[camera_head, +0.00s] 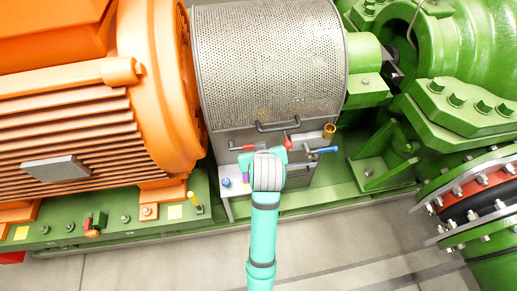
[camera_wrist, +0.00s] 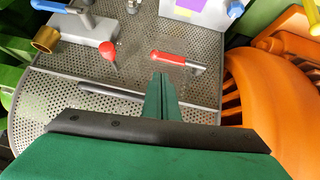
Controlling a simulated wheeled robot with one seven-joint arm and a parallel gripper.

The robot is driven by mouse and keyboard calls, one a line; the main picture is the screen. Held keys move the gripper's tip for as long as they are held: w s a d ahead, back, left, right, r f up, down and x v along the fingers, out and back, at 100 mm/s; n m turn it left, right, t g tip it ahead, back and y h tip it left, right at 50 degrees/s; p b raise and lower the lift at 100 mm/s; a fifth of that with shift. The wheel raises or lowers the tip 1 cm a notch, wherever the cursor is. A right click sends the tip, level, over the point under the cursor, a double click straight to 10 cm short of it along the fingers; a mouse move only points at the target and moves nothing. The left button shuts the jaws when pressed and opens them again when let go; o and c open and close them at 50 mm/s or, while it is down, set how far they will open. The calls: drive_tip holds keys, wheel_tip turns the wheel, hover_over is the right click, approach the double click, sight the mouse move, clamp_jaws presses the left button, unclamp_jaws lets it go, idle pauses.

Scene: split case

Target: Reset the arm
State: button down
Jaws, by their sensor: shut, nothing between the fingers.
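My arm (camera_head: 264,220) is teal with grey bands and reaches up from the bottom of the head view to the front of the perforated metal guard (camera_head: 270,60). My gripper (camera_wrist: 161,92) shows in the wrist view as green fingers held together, with nothing between them. In the head view the wrist hides most of the gripper. The fingertips point toward the perforated guard, close to a red-handled latch (camera_wrist: 172,58) and the dark bar handle (camera_wrist: 110,91). I cannot tell whether they touch anything.
An orange motor (camera_head: 150,90) stands left and green pump housing (camera_head: 450,60) right. Near my wrist are a brass ring (camera_head: 329,131), a blue handle (camera_head: 323,150), a red-handled piece (camera_head: 243,147) and the bar handle (camera_head: 278,125). Bare floor (camera_head: 170,262) lies in front.

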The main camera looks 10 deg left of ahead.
drive_tip(key=shift+s+d+r, duration=0.1)
drive_tip(key=shift+s+r, duration=0.2)
drive_tip(key=shift+r, duration=0.1)
drive_tip(key=shift+f, duration=0.1)
drive_tip(key=s+d+f+m+t+h, duration=0.1)
drive_tip(key=s+d+f+m+t, duration=0.3)
drive_tip(key=s+f, duration=0.85)
drive_tip(key=s+d+r+t, duration=0.1)
drive_tip(key=s+r, duration=0.3)
drive_tip(key=s, duration=0.7)
drive_tip(key=s+d+r+t+h, duration=0.1)
drive_tip(key=s+d+r, duration=0.2)
drive_tip(key=s, duration=0.8)
drive_tip(key=shift+s+d+r+m+t, duration=0.3)
drive_tip(key=shift+r+t, duration=0.1)
drive_tip(key=shift+r, duration=0.2)
drive_tip(key=shift+a, duration=0.1)
